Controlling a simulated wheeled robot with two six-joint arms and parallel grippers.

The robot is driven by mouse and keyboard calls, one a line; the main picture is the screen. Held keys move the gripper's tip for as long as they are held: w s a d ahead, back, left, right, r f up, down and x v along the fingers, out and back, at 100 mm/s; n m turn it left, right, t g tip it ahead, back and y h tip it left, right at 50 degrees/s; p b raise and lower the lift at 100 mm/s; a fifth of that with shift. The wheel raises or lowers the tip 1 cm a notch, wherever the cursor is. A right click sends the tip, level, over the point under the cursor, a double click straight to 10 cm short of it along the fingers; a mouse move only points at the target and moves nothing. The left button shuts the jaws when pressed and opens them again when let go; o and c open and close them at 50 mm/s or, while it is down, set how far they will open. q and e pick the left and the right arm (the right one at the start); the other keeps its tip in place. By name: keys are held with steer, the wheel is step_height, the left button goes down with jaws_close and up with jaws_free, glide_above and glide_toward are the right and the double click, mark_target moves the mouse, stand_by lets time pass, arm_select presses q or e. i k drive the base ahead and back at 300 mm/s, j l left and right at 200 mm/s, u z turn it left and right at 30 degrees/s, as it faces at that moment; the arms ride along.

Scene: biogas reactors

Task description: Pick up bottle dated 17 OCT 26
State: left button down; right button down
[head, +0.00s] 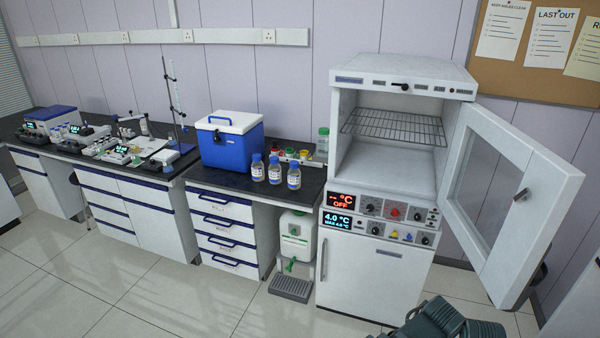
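Three clear bottles with blue caps and white labels stand upright in a row near the front edge of the dark bench top: a left bottle (257,168), a middle bottle (274,170) and a right bottle (294,176). They stand just right of the blue cool box. The print on their labels is too small to read, so I cannot tell which is dated 17 OCT 26.
A blue cool box (229,143) stands left of the bottles. Small colored-top containers (290,154) and a green-capped bottle (322,145) stand behind. Right, an oven (391,180) has its glass door (508,190) swung open. Tiled floor (150,285) in front is mostly clear.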

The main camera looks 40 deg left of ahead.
mark_target(294, 174)
steer(key=i+j+z, duration=0.1)
steer(key=j, duration=0.55)
steer(key=i+j+z, duration=0.1)
steer(key=i+j, duration=0.15)
steer(key=j, duration=0.4)
steer(key=i+j+z, duration=0.1)
steer(key=j, duration=0.6)
steer(key=i+j, duration=0.15)
steer(key=j, duration=0.55)
steer(key=i+j+z, duration=0.15)
steer(key=j, duration=0.5)
steer(key=k, duration=0.05)
